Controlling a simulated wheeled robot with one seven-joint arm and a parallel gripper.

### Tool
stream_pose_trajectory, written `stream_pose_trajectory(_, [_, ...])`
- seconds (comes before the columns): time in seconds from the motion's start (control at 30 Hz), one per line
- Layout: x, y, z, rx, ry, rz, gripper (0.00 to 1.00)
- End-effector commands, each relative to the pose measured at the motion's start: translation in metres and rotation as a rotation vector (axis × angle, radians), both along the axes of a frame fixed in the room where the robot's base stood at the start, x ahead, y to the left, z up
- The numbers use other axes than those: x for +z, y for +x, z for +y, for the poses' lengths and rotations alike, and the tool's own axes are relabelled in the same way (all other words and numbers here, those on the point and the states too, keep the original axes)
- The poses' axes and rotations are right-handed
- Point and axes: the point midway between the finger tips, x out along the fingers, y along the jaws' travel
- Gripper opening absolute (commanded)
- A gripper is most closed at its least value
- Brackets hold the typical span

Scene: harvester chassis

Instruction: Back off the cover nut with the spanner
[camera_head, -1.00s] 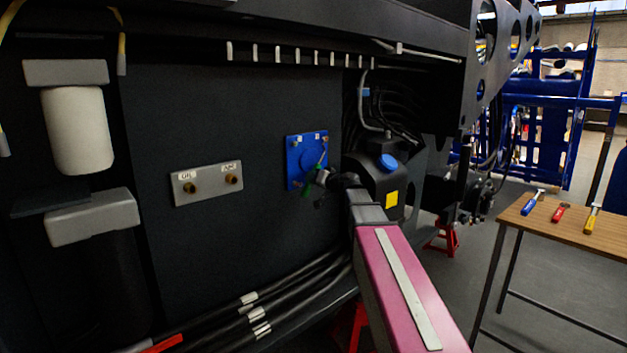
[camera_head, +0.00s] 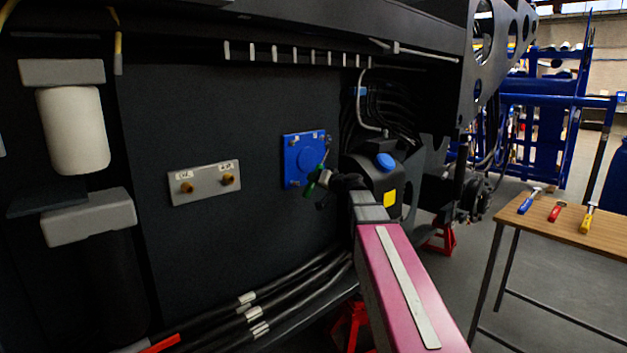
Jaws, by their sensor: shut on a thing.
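The blue cover plate (camera_head: 300,173) is fixed to the dark chassis wall, with small nuts near its corners. An upper-left nut (camera_head: 294,143) and a lower-left nut (camera_head: 294,184) show. My gripper (camera_head: 318,182) is in front of the cover's lower right, shut on a green-handled tool, which I take to be the spanner (camera_head: 313,186). The spanner is small and dark here, and part of it is hidden by my gripper. I cannot tell whether its head touches a nut. The cover's lower-right corner is hidden behind my gripper.
A grey block (camera_head: 205,183) with two brass fittings is left of the cover. A dark tank with a blue cap (camera_head: 385,161) stands close to the right of my gripper. Hoses (camera_head: 270,310) run below. A wooden table (camera_head: 590,235) with several hand tools is at right.

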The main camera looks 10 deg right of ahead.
Motion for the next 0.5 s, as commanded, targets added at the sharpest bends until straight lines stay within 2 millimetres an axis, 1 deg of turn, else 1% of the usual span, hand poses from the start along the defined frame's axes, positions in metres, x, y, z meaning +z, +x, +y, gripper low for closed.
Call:
stream_pose_trajectory(0.23, [0.000, -0.007, -0.004, 0.001, 0.000, 0.000, 0.00])
stream_pose_trajectory(0.5, [0.000, -0.030, -0.020, -0.001, 0.000, -0.001, 0.00])
